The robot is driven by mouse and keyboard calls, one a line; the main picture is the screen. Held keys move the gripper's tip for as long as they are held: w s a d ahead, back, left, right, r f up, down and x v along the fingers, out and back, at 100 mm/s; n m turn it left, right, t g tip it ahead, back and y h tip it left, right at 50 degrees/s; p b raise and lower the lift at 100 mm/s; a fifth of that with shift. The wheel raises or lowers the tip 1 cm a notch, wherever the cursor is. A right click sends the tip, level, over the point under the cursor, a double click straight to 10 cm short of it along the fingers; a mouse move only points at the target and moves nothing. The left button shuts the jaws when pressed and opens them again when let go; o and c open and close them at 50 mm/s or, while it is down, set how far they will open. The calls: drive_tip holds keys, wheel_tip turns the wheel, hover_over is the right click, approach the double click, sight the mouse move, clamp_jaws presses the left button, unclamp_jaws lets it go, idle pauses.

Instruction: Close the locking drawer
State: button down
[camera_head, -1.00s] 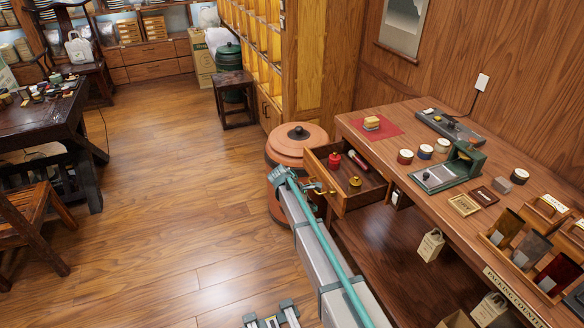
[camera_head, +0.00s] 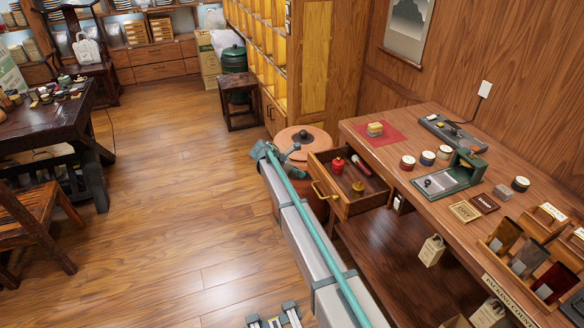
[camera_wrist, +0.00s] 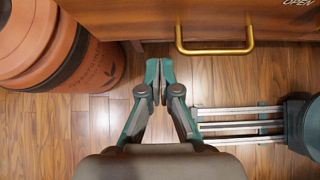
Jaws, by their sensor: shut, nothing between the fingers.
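The wooden drawer (camera_head: 365,204) stands pulled out from the left end of the packing counter, and its inside shows. Its brass handle (camera_head: 325,195) is on the front face. In the wrist view the drawer front (camera_wrist: 150,22) runs along the top, with the handle (camera_wrist: 215,49) up and right of my fingertips. My gripper (camera_wrist: 160,80) is shut and empty, apart from the handle and in front of the drawer. In the head view my gripper is small beside the drawer front. A red lidded pot (camera_head: 338,166) and a dark brass-topped piece (camera_head: 358,188) sit inside.
A terracotta lidded jar (camera_head: 303,140) stands close left of the drawer; it also shows in the wrist view (camera_wrist: 30,45). The counter (camera_head: 410,190) holds tins, a green device and a red mat (camera_head: 385,133). The floor (camera_head: 180,210) at left is open.

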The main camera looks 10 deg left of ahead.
sight(316, 175)
drive_tip(key=shift+w+d+f+p, duration=0.25)
drive_tip(key=shift+w+d, duration=0.2)
drive_tip(key=shift+d, duration=0.3)
drive_tip(key=shift+w+d+f+p, duration=0.15)
drive_tip(key=shift+w+d+p, duration=0.15)
drive_tip(key=shift+w+d, duration=0.3)
drive_tip(key=shift+w+d+f+p, duration=0.2)
drive_tip(key=shift+w+d+p, duration=0.15)
drive_tip(key=shift+d, duration=0.5)
